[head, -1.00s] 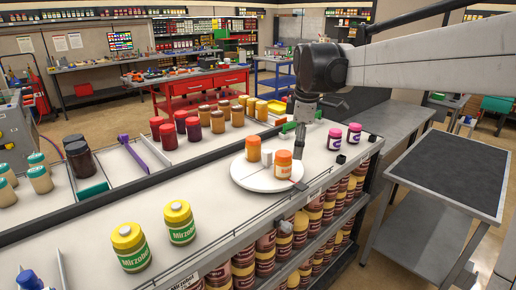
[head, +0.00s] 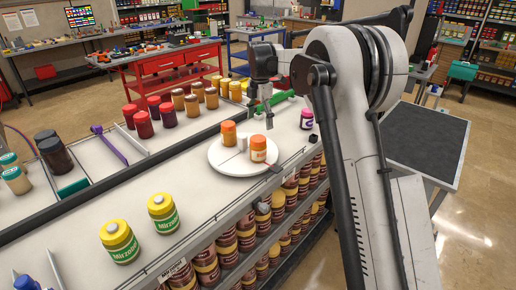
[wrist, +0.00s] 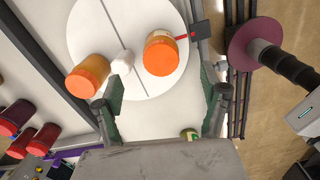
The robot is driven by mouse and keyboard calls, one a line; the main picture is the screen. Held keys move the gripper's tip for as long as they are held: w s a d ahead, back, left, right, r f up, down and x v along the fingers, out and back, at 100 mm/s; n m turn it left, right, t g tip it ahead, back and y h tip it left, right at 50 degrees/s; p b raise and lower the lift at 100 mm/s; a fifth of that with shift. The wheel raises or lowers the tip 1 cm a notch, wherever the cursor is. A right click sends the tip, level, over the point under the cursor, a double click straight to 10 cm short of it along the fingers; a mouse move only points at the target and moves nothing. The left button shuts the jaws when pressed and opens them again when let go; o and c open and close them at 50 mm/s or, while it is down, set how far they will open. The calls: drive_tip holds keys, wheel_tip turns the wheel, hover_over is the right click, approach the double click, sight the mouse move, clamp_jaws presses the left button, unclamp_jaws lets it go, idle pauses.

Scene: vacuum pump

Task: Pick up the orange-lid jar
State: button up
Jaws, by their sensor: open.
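Two orange-lid jars stand upright on a white round turntable (head: 222,165). One jar (head: 229,133) is at the back left and the other, with a pale label (head: 258,149), is at the front right. In the wrist view they are the left jar (wrist: 88,76) and the right jar (wrist: 161,53). My gripper (head: 268,108) is open and empty, above the counter just behind and right of the turntable. In the wrist view its green-padded fingers (wrist: 163,108) are apart, with both jars beyond the fingertips and neither between the pads.
A small white knob (head: 242,142) stands between the jars. A dark block (head: 276,167) is at the turntable's front right edge. Two yellow-lid jars (head: 163,212) are at front left. Dark red jars (head: 143,124) stand behind the divider.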

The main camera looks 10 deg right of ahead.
sight(260, 138)
wheel_tip(260, 138, down, 6)
drive_tip(key=shift+f+p, duration=0.1)
drive_tip(key=shift+p, duration=0.35)
drive_tip(key=shift+s+a+f+p, duration=0.15)
drive_tip(key=shift+f+p, duration=0.3)
drive_tip(key=shift+f, duration=0.95)
drive_tip(key=shift+s+a+f+p, duration=0.15)
drive_tip(key=shift+f+p, duration=0.3)
drive_tip(key=shift+f, duration=0.9)
drive_tip(key=shift+w+a, duration=0.1)
drive_tip(key=shift+c, duration=0.5)
drive_tip(key=c, duration=1.4)
